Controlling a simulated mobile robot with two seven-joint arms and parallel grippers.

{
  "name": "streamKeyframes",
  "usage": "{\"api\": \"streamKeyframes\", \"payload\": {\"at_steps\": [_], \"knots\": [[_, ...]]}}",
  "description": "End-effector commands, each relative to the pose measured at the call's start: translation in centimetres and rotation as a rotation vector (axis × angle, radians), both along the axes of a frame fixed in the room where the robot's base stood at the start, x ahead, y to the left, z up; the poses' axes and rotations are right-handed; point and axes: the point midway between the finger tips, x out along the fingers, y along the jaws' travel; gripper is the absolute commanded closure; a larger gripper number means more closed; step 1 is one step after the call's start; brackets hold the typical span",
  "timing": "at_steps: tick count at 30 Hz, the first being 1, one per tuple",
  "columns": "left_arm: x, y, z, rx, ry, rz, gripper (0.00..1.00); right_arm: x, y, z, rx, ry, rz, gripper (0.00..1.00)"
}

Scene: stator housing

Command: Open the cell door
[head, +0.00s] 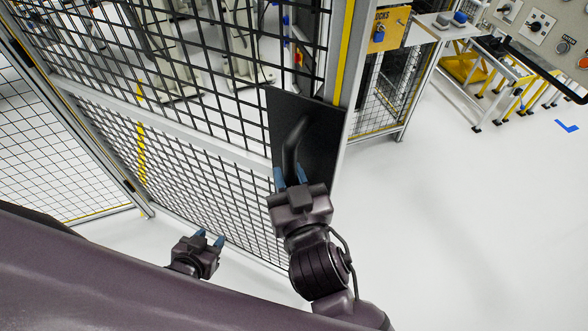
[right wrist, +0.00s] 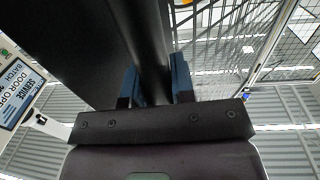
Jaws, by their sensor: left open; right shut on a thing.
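The cell door (head: 190,125) is a black wire mesh panel in a grey frame, with yellow strips along its edge. A black plate (head: 318,125) near its right edge bears a black bar handle (head: 292,148). My right gripper (head: 291,180) is shut on the lower part of the handle; its blue fingers hide that part. In the right wrist view the handle (right wrist: 150,40) runs up between the two blue fingers (right wrist: 155,88). My left gripper (head: 209,238) is open and empty, low in front of the mesh, apart from the door.
Another mesh panel (head: 60,150) stands at the left. Right of the door are a yellow lock box (head: 390,30), a bench (head: 440,28), yellow stands (head: 470,68) and a control panel (head: 540,25). The pale floor (head: 460,200) at the right is clear.

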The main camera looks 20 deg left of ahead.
Motion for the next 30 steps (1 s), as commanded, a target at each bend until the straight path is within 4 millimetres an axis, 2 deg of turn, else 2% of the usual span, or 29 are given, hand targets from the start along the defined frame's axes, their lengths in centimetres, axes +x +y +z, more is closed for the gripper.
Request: {"api": "streamKeyframes", "payload": {"at_steps": [22,23,24,27,30], "knots": [[-0.03,0.00,-0.01,0.000,0.001,0.000,0.57,-0.40,0.02,-0.20,-0.012,-0.001,0.000,1.00],[-0.02,0.00,0.00,0.000,0.001,0.000,0.57,-0.40,0.02,-0.20,-0.012,-0.001,0.000,0.72],[-0.03,0.02,0.00,0.000,0.001,0.000,0.57,-0.41,0.05,-0.19,-0.011,-0.001,0.000,0.66],[-0.01,0.01,0.00,0.000,0.001,0.000,0.57,-0.45,0.14,-0.16,-0.009,-0.001,0.003,0.52],[-0.01,-0.10,0.01,-0.002,0.000,0.000,0.57,-0.47,0.23,-0.11,-0.006,0.000,0.004,0.52]]}}
